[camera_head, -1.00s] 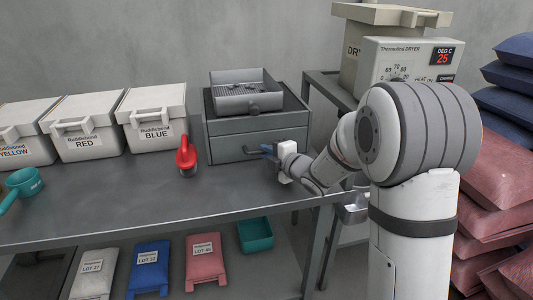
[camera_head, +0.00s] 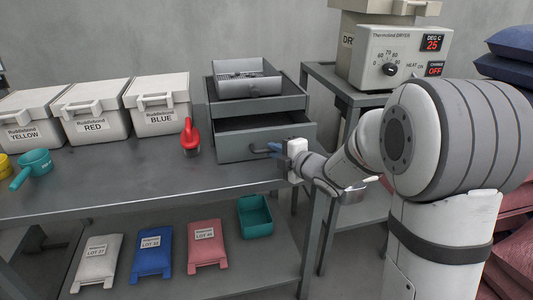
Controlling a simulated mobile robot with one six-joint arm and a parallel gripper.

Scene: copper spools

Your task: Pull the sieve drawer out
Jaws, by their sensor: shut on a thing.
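The sieve drawer (camera_head: 236,148) is a grey drawer in the grey sieve box (camera_head: 293,102) on the bench. It stands part-way out, with a dark gap showing above its front. The box carries a metal tray with a sieve (camera_head: 241,89) on top. My gripper (camera_head: 277,150) is at the right part of the drawer front.
A red scoop (camera_head: 190,137) stands left of the drawer. White lidded bins labelled yellow, red (camera_head: 97,113) and blue (camera_head: 158,107) line the back. A teal scoop (camera_head: 35,162) lies at left. The dryer (camera_head: 400,57) stands at right. The bench (camera_head: 130,178) before the drawer is clear.

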